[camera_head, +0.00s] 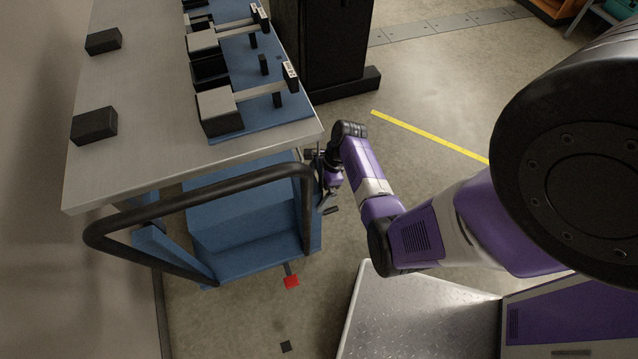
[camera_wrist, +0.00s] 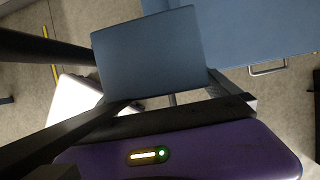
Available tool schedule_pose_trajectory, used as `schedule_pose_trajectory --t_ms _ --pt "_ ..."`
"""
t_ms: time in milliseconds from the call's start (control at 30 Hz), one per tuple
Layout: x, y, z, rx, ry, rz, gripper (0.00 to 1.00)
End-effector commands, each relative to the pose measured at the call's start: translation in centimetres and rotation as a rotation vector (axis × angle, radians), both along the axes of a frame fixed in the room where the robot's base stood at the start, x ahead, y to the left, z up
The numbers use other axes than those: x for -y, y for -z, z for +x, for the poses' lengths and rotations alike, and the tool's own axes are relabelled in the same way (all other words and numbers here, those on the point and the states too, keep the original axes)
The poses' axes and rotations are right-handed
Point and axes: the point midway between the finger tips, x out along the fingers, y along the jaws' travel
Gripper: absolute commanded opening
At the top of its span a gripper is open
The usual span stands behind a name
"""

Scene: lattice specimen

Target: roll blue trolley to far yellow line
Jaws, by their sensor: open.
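The blue trolley (camera_head: 250,225) stands under the near end of a metal-topped bench, with a bent black push handle (camera_head: 200,196) on its near side. My gripper (camera_head: 327,207) is open beside the handle's right upright. Whether it touches the handle is hard to tell. A red-tipped pedal (camera_head: 291,281) sticks out low at the trolley's near side. A yellow line (camera_head: 430,136) runs across the floor beyond my arm. The wrist view shows blue panels (camera_wrist: 150,55) close up and a dark bar at upper left.
The bench top (camera_head: 140,110) carries black blocks (camera_head: 94,125) and several fixtures on blue plates. A black cabinet (camera_head: 322,45) stands behind the bench's right side. A wall borders the left. Open floor lies between my arm and the cabinet.

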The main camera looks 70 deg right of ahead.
Motion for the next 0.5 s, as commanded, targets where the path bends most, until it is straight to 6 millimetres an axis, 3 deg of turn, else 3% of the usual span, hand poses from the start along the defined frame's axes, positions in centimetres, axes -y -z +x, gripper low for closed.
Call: schedule_pose_trajectory --t_ms 333,500 --pt "-0.1 0.39 0.16 0.0 -0.001 0.0 1.0" --pt "-0.09 0.38 0.15 0.0 -0.001 0.0 0.69"
